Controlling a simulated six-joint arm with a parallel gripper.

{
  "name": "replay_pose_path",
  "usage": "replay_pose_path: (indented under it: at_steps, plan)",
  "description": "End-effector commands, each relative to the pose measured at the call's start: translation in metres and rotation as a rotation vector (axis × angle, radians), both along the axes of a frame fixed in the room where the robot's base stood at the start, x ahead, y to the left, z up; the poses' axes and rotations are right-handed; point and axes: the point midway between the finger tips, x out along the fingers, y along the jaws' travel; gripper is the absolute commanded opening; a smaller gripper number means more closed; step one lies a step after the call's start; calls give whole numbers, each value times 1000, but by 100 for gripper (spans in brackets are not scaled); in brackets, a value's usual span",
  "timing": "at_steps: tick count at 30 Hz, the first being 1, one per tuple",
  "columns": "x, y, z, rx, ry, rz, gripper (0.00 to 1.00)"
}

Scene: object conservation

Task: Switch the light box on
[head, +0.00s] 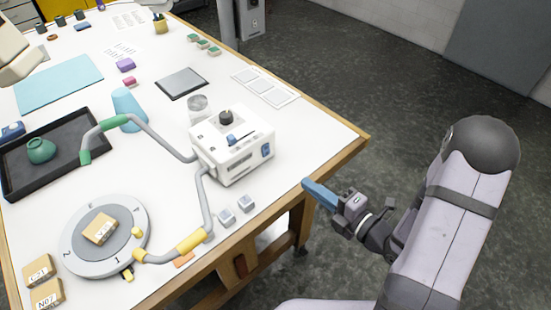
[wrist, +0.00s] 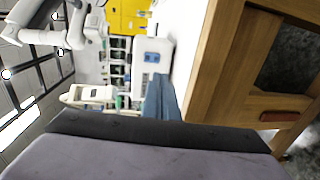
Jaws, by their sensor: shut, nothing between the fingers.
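The light box (head: 232,160) is a white case near the table's right edge. It has a black knob (head: 226,117) on top and a blue switch (head: 266,150) on its right side. Two grey bendy arms come from it, one with a green end (head: 85,157), one with a yellow end (head: 190,241). No glow shows at either end. My gripper (head: 306,184) has blue fingers, shut and empty, just off the table's right edge, apart from the box. In the wrist view the fingers (wrist: 161,98) point toward the box (wrist: 152,46) and its switch (wrist: 152,57).
A grey numbered turntable (head: 75,262) holds a tan block. Two small grey cubes (head: 236,209) lie near the front edge, by the yellow-ended arm. A glass jar (head: 197,104) stands behind the box.

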Motion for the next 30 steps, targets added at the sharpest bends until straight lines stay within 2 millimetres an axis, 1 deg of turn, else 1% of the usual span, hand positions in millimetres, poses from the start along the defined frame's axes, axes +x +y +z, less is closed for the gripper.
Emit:
replay_pose_path:
  at_steps: [4, 17, 22, 26, 30]
  plan:
    - [-1, 1, 3, 6, -16, 6, 0]
    - [1, 3, 2, 5, -16, 6, 0]
    - [8, 10, 0, 3, -17, 7, 0]
    - [18, 21, -3, 4, -18, 9, 0]
    - [23, 24, -8, 0, -20, 8, 0]
